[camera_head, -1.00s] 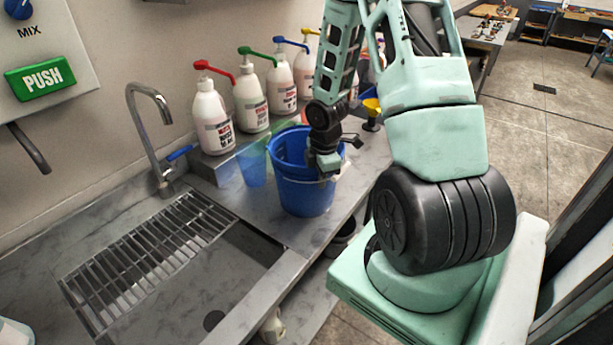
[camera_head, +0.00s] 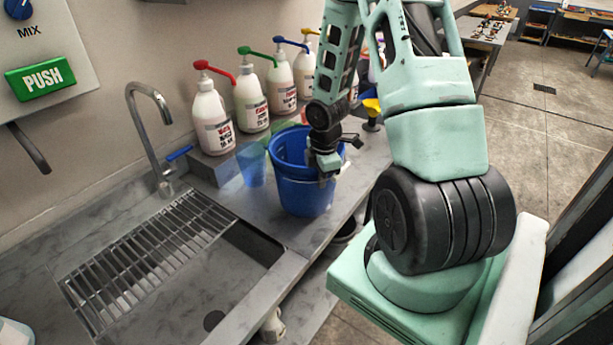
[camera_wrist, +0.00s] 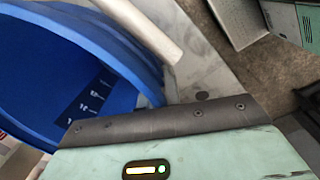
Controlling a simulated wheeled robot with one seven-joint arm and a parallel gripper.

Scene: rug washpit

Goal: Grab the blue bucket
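The blue bucket (camera_head: 302,197) stands upright on the grey counter, right of the sink. My gripper (camera_head: 328,163) is at the bucket's right front rim, pointing down and overlapping the rim in the head view. The wrist view shows the inside of the bucket (camera_wrist: 75,75), with pale scale marks on its wall, and a pale cylindrical grip (camera_wrist: 140,28) beside the rim. The gripper's fingertips are hidden or too small to make out, so I cannot tell whether they close on the rim.
A translucent blue cup (camera_head: 251,165) stands left of the bucket. Several white pump bottles (camera_head: 212,122) line the wall behind. A yellow funnel (camera_head: 372,106) is at the right. The sink (camera_head: 215,280), with its rack (camera_head: 150,262) and tap (camera_head: 150,130), lies left.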

